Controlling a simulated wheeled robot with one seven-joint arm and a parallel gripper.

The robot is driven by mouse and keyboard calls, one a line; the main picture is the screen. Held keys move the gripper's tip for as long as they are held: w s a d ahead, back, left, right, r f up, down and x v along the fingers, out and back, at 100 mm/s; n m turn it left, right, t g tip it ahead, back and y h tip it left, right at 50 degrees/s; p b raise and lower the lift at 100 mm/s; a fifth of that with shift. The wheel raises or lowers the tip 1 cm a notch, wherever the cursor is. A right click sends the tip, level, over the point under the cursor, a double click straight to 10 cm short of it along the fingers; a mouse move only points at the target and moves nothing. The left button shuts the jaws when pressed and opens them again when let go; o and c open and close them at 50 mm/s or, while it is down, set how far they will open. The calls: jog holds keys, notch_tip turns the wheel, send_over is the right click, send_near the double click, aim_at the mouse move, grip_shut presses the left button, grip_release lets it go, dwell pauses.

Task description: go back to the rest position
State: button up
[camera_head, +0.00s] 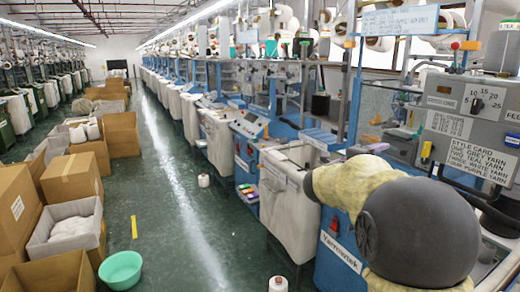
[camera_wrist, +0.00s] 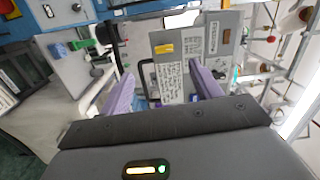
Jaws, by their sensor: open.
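My gripper (camera_wrist: 160,72) shows in the wrist view with its two purple fingers spread apart. Nothing is held between them. Beyond the fingers is a grey machine panel (camera_wrist: 186,80) with a yellow label and a printed card, seen at a slant. In the head view my beige and dark arm reaches over the machine row at the lower right. My gripper cannot be made out there.
A grey control box (camera_head: 470,120) with a dial and style card stands close at right. Blue knitting machines (camera_head: 250,140) run down the right side. Cardboard boxes (camera_head: 72,178), a green basin (camera_head: 120,269) and yarn cones (camera_head: 278,284) stand on the floor. The aisle (camera_head: 180,200) is mostly clear.

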jog(key=s+a+f+n+t+y, duration=0.1)
jog(key=a+f+n+t+y, duration=0.3)
jog(key=a+f+n+y, duration=1.3)
jog(key=s+a+f+n+g, duration=0.1)
jog(key=s+f+n+g, duration=0.2)
jog(key=s, duration=0.4)
jog(key=s+a+f+n+g, duration=0.1)
jog(key=s+f+n+g, duration=0.2)
jog(key=s+f+n, duration=0.2)
jog(key=s+a+f+n+g+h, duration=0.1)
jog(key=s+f+n+g, duration=0.2)
jog(key=s, duration=0.7)
notch_tip(320, 180, down, 2)
jog(key=shift+s+a+n+g, duration=0.2)
jog(key=shift+s+n+g, duration=0.1)
jog(key=shift+n, duration=0.5)
jog(key=shift+w, duration=0.1)
